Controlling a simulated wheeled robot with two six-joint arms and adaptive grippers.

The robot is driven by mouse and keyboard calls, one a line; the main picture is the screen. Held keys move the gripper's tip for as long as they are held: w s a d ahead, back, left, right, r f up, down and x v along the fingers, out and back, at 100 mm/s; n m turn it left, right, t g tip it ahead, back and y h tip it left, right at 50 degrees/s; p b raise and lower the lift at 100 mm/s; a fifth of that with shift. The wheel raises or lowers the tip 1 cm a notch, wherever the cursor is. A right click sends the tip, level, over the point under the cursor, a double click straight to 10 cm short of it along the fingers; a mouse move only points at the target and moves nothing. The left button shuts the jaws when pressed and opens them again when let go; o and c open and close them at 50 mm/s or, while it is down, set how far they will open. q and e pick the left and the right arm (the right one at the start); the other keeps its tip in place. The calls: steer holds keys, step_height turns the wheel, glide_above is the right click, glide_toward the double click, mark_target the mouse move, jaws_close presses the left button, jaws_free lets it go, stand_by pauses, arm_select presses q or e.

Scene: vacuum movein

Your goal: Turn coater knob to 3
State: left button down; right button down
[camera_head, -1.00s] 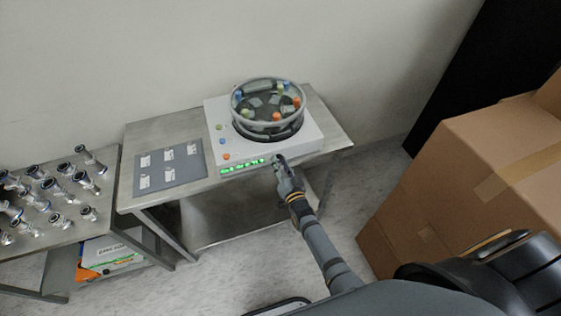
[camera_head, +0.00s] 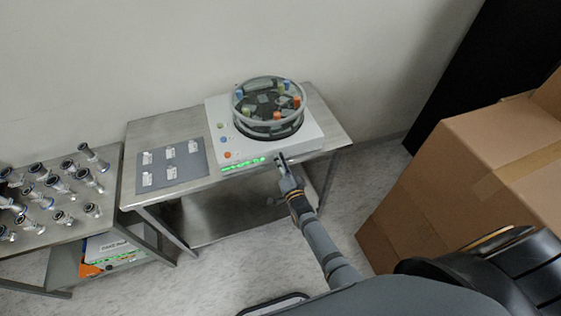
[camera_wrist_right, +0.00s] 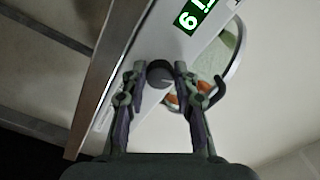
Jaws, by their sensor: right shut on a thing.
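The coater (camera_head: 222,122) is a white box with a round drum on top, standing on a metal table. A green lit display (camera_head: 243,164) runs along its front, and the right wrist view shows part of that display (camera_wrist_right: 194,14). My right gripper (camera_head: 281,158) is at the front right of the coater. In the right wrist view the dark round knob (camera_wrist_right: 159,74) sits between the fingertips of my right gripper (camera_wrist_right: 160,76), which are shut on it. The knob's number setting cannot be read. My left gripper is not in view.
A grey mat (camera_head: 172,182) with several small packets lies on the metal table (camera_head: 165,129). A second table (camera_head: 103,194) at left holds several metal fittings. Cardboard boxes (camera_head: 450,185) stand close on the right of my arm.

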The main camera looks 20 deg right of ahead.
steer(key=c, duration=1)
jaws_free()
steer(key=shift+s, duration=0.1)
steer(key=s, duration=1.2)
steer(key=shift+d, duration=0.25)
steer(key=shift+f, duration=0.1)
